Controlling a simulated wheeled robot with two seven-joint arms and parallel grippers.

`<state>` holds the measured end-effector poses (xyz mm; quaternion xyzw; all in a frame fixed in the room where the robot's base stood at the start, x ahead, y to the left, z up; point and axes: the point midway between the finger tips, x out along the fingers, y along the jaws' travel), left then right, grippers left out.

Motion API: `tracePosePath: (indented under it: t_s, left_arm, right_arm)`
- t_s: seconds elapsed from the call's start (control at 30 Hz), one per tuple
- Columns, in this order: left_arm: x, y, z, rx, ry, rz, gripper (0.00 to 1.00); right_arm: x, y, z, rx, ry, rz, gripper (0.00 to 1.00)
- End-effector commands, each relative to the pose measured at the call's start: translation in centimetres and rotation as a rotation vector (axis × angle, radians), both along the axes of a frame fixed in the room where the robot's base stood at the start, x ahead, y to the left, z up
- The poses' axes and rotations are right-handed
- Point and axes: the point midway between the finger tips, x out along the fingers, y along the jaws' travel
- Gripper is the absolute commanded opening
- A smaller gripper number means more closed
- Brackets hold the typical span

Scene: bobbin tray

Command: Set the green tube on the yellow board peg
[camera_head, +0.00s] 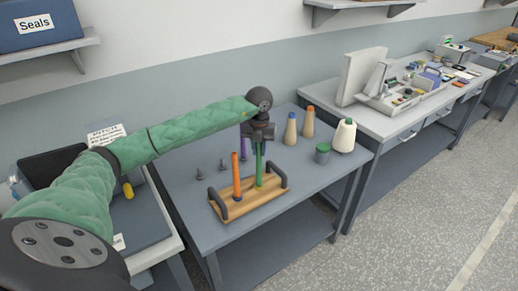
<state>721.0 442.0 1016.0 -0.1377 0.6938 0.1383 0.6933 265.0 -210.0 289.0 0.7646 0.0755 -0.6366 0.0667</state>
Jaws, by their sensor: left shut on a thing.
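The green tube (259,163) is upright in my left gripper (258,140), which is shut on its top end from above. The tube's lower end appears at the right part of the tan wooden board (232,209) with two dark handles. I cannot tell whether it is around a peg or just above the board. A yellow peg is not distinguishable beneath it. An orange tube (236,173) stands upright on the board's left part. My right gripper is out of view.
A purple tube (245,149) stands behind, partly hidden by my gripper. A yellow piece (127,190) is at the left. The table's front right is clear.

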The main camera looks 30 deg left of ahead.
Motion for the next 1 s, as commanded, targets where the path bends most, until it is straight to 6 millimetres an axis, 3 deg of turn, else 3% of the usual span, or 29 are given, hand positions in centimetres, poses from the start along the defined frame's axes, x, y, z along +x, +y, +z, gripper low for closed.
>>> tracePosePath:
  t_s: [0.4, 0.43, 0.53, 0.83, 1.0]
  left_arm:
    - [0.0, 0.0, -0.9, 0.000, 0.000, 0.000, 0.00]
    - [0.0, 0.0, -0.8, 0.000, 0.000, 0.000, 0.24]
    - [0.0, 0.0, -0.8, 0.000, 0.000, 0.000, 0.44]
    - [0.0, 0.0, -0.8, 0.000, 0.000, 0.000, 0.44]
    - [0.0, 0.0, -0.8, 0.000, 0.000, 0.000, 0.44]
  right_arm:
    - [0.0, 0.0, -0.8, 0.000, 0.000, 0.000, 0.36]
    - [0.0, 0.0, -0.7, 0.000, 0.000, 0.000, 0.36]
    - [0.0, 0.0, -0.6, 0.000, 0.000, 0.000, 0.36]
    - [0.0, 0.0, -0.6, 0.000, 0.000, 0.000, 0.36]
    - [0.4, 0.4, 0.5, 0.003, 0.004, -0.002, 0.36]
